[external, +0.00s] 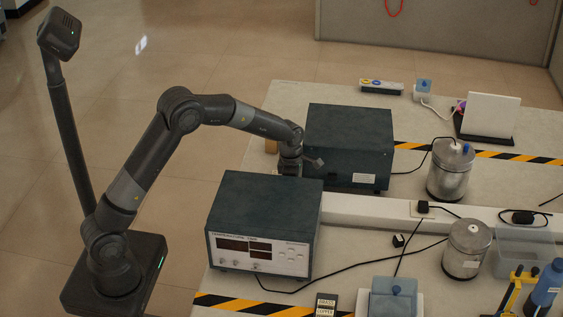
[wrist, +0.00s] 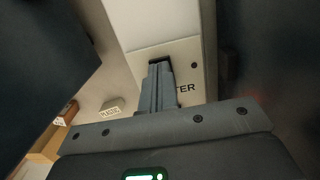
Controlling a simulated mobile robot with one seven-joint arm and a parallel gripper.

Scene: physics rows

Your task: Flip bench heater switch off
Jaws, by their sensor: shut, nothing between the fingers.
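A pale panel (wrist: 135,30) with dark printing that ends in "TER" (wrist: 187,88) shows in the wrist view; my fingers cover the start of the word. My gripper (wrist: 160,68) is shut and empty, its fingertips over or against a small dark part on this panel. That part is mostly hidden, so I cannot tell whether it is the switch or which way it is set. In the external view my wrist (external: 290,150) reaches down between two dark boxes, and the fingertips are hidden behind the front box.
The front box (external: 265,205) has a display panel and stands close to my wrist. The back box (external: 348,145) is just beyond it. A white raised channel (external: 370,212) runs rightward between them. Metal canisters (external: 448,182) and cables lie right. In the wrist view, a "PLASTIC" label (wrist: 112,110) shows left.

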